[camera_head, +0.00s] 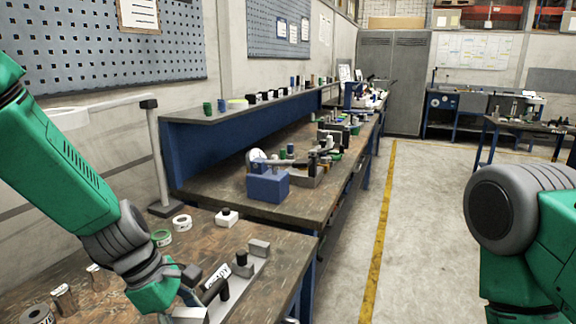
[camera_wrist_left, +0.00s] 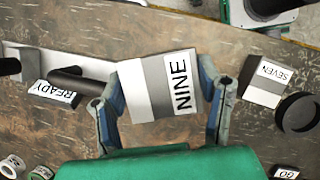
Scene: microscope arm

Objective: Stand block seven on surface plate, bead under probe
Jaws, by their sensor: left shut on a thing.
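My left gripper (camera_wrist_left: 163,80) is shut on a grey and white block marked NINE (camera_wrist_left: 158,88), with one finger on each side of it. The block marked SEVEN (camera_wrist_left: 267,82) lies apart, to the right of the right finger in the left wrist view. A pale grey plate (camera_wrist_left: 98,66), possibly the surface plate, carries dark cylindrical parts and lies left of the gripper; it also shows in the head view (camera_head: 251,283). My left arm reaches down to the near bench in the head view. I cannot make out the bead or the probe tip. My right gripper is out of view.
A READY label (camera_wrist_left: 52,93) is beside the dark parts. A black ring (camera_wrist_left: 297,118) lies beside block seven, with a GO label (camera_wrist_left: 285,173) below. In the head view, tape rolls (camera_head: 182,222) and a post (camera_head: 158,150) stand near my left arm.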

